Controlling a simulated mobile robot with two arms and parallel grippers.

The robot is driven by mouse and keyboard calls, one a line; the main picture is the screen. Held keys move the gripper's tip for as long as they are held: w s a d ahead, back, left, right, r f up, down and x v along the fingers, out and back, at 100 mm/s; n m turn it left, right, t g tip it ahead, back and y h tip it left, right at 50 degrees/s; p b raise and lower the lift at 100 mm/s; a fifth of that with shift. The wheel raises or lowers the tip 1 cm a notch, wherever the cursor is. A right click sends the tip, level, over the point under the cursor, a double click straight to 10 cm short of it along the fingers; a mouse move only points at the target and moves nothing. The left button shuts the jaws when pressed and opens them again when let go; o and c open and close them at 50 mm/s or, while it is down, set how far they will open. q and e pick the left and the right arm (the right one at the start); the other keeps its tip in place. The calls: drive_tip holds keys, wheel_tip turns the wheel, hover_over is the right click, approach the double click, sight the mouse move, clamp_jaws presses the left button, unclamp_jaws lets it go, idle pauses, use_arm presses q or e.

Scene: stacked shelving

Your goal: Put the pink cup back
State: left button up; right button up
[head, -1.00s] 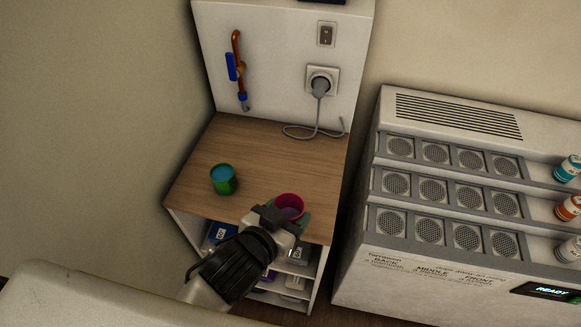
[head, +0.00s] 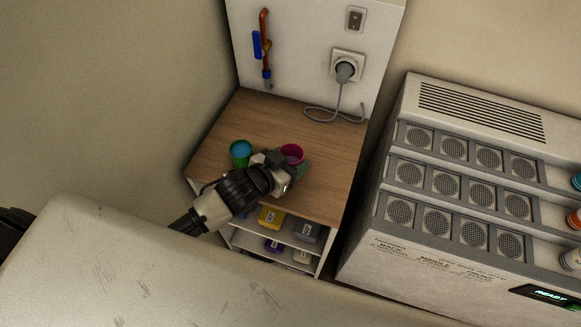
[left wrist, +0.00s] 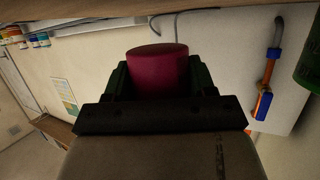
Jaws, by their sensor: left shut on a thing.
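The pink cup (head: 292,153) is in my left gripper (head: 288,166), over the right part of the wooden shelf top (head: 275,125). The left wrist view shows the pink cup (left wrist: 158,70) between the two dark green fingers (left wrist: 160,82), which are shut on it. In the head view the gripper hides the cup's lower part, and I cannot tell whether it touches the wood. A green cup (head: 241,153) with a blue inside stands on the wooden top, left of the gripper. My right gripper is not in view.
Below the wooden top are shelves with labelled bins, including a yellow bin (head: 271,216) and a grey bin (head: 307,231). A socket with a plug (head: 345,69) and its cable are behind. A large machine (head: 450,190) stands at the right. The back of the wooden top is clear.

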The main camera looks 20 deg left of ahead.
use_arm(q)
wheel_tip(320, 180, down, 4)
drive_tip(key=shift+r, duration=0.25)
drive_tip(key=shift+f, duration=0.2)
drive_tip(key=shift+f, duration=0.15)
drive_tip(key=o, duration=0.9)
drive_tip(key=shift+o, duration=0.2)
drive_tip(key=b+v, duration=0.1)
drive_tip(key=v, duration=1.1)
drive_tip(key=shift+r, duration=0.25)
